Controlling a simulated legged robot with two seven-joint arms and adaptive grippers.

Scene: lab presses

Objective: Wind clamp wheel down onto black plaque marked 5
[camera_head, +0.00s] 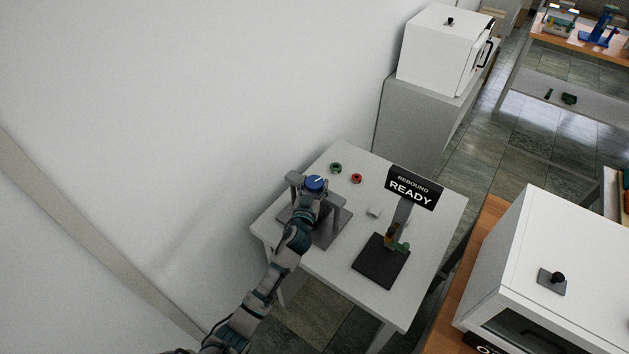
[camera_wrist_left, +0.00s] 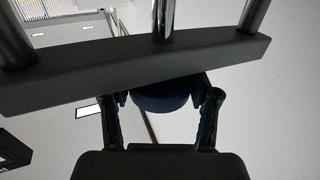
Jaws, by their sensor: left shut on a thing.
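The clamp is a grey frame (camera_head: 333,217) with two posts and a crossbar, standing on the left side of the white table. Its wheel (camera_head: 314,183) is blue with a white mark and sits on top of the frame. My left gripper (camera_head: 312,191) is at the wheel from the front. In the left wrist view the fingers (camera_wrist_left: 165,115) lie on both sides of the dark blue wheel (camera_wrist_left: 162,97), shut on it. A dark crossbar and metal rods cross that view above. The black plaque marked 5 cannot be made out. My right gripper is not in view.
On the white table (camera_head: 440,245) are a READY sign (camera_head: 413,188), a green ring (camera_head: 336,168), a red ring (camera_head: 357,178), a small white block (camera_head: 373,211) and a black-based device (camera_head: 380,262). A white box (camera_head: 545,270) stands at right. A wall lies close on the left.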

